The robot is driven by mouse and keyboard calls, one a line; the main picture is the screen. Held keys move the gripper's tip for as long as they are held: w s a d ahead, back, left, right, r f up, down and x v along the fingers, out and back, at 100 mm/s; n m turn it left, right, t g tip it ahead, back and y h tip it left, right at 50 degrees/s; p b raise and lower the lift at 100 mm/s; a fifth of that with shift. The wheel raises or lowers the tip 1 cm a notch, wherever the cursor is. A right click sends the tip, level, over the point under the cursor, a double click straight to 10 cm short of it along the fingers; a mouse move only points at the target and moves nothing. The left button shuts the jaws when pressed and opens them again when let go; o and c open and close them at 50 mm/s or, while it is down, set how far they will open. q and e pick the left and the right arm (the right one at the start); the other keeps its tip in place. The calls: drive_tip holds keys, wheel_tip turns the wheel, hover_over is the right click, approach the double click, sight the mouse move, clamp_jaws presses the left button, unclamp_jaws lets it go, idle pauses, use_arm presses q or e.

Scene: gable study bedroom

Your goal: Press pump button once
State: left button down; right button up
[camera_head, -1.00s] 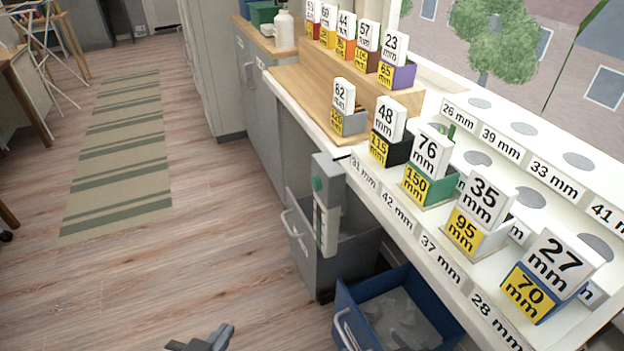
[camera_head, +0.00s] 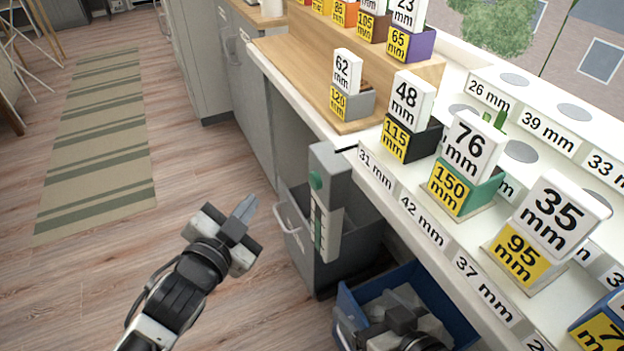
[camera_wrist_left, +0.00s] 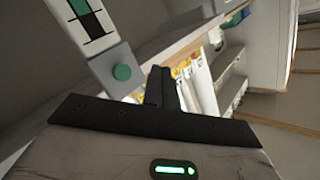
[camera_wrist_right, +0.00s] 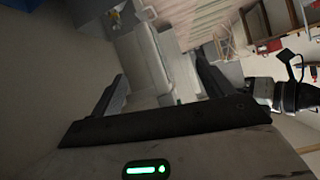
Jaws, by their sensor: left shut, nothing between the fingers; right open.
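The pump button is a round green knob (camera_head: 316,180) on the front of a grey box (camera_head: 334,168) fixed at the counter's edge. A white gauge strip with a green column (camera_head: 320,225) hangs below it. The green knob also shows in the left wrist view (camera_wrist_left: 122,72), just left of my fingertips. My left gripper (camera_head: 249,204) is shut and empty, left of the knob and apart from it. Its shut fingers show in the left wrist view (camera_wrist_left: 160,84). My right gripper (camera_wrist_right: 162,85) is open and empty; in the head view its arm is low, by the blue bin.
An open grey drawer (camera_head: 290,225) and a blue bin (camera_head: 348,305) stand below the counter. The white shelf (camera_head: 375,160) carries several labelled blocks and size tags. A wooden stepped stand (camera_head: 300,95) is behind. Open floor with a striped rug (camera_head: 100,140) lies left.

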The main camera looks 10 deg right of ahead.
sight(314, 181)
use_arm(q)
drive_tip(key=w+d+b, duration=0.2)
drive_tip(key=d, duration=0.6)
drive_tip(key=shift+w+b, duration=0.3)
drive_tip(key=shift+w, duration=0.05)
use_arm(e)
drive_tip(key=shift+w+f, duration=0.1)
drive_tip(key=shift+f, duration=0.3)
use_arm(q)
drive_tip(key=shift+d, duration=0.1)
use_arm(e)
drive_tip(key=shift+f, duration=0.15)
use_arm(q)
drive_tip(key=shift+d, duration=0.1)
idle(1.0)
drive_tip(key=shift+w+d, duration=0.15)
drive_tip(key=shift+d, duration=0.15)
use_arm(e)
drive_tip(key=shift+r, duration=0.2)
